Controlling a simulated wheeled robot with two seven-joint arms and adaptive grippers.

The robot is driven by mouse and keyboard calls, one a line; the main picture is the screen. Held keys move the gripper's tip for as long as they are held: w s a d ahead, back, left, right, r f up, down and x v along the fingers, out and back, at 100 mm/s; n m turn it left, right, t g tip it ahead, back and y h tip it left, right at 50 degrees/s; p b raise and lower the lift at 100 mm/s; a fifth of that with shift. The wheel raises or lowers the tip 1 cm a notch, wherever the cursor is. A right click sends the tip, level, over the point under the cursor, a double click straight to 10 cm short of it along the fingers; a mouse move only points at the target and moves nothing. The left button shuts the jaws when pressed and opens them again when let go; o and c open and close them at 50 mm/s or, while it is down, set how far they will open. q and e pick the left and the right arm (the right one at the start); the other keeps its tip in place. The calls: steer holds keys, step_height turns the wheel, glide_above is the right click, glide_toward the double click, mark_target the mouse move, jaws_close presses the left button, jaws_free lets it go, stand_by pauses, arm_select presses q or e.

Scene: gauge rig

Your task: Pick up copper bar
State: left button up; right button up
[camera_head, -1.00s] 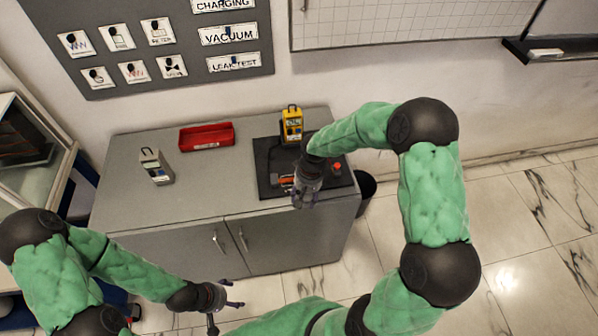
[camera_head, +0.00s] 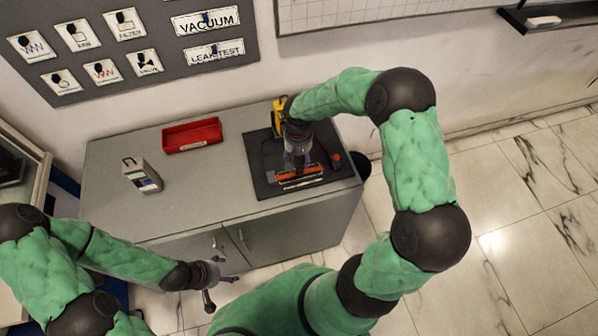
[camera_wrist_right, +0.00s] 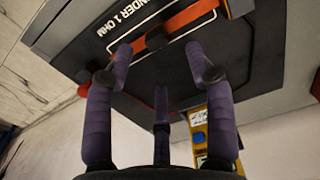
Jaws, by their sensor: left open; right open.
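The copper bar (camera_head: 298,176) is an orange strip lying on a black board (camera_head: 265,185) on the grey cabinet. In the right wrist view the copper bar (camera_wrist_right: 188,18) crosses the top of the picture, with dark pieces over parts of it. My right gripper (camera_head: 297,163) is over the board, just behind the bar in the head view. In the right wrist view its purple fingers (camera_wrist_right: 160,52) are spread and empty, with the tips close to the bar; I cannot tell whether they touch it. My left gripper (camera_head: 212,284) is open and empty in front of the cabinet.
A yellow meter (camera_head: 279,116) stands at the board's back edge, partly behind my right arm. A red knob (camera_head: 336,158) is on the board's right. A red tray (camera_head: 192,135) and a grey meter (camera_head: 142,175) stand to the left. The cabinet top (camera_head: 205,185) between is clear.

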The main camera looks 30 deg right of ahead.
mark_target(299, 169)
step_height(299, 169, down, 6)
steer(key=shift+s+d+r+b, duration=0.1)
steer(key=shift+s+d+b, duration=0.05)
steer(key=shift+b, duration=0.4)
jaws_close()
